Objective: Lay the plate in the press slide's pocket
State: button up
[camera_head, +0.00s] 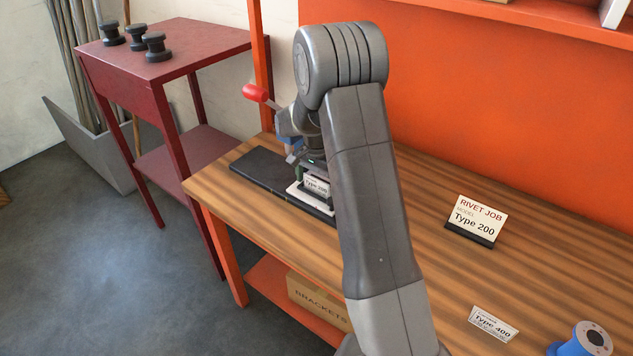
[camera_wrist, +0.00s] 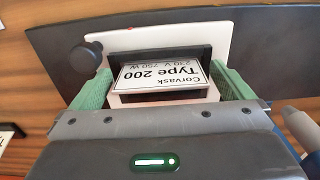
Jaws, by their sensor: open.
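A white plate (camera_wrist: 160,76) printed "Corvask Type 200" lies between the green fingers of my gripper (camera_wrist: 161,82) in the wrist view. The plate is at the black-walled pocket (camera_wrist: 190,54) of the white press slide (camera_wrist: 200,34); its far edge meets the dark wall. A dark gap shows under its near edge, so I cannot tell whether it lies fully flat. My gripper (camera_head: 315,181) is open, low over the slide. In the head view the plate (camera_head: 316,186) shows between the fingers. My arm hides part of the press.
The press has a red-knobbed lever (camera_head: 255,92) and a long dark base (camera_head: 262,168). A "Rivet job" card (camera_head: 478,218) naming Type 200 stands right on the bench. A black knob (camera_wrist: 92,50) sits beside the pocket.

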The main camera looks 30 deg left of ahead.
aim_at(316, 179)
notch_tip(316, 179, up, 12)
jog(key=b, duration=0.1)
jog(key=shift+r, duration=0.15)
dwell(0.5)
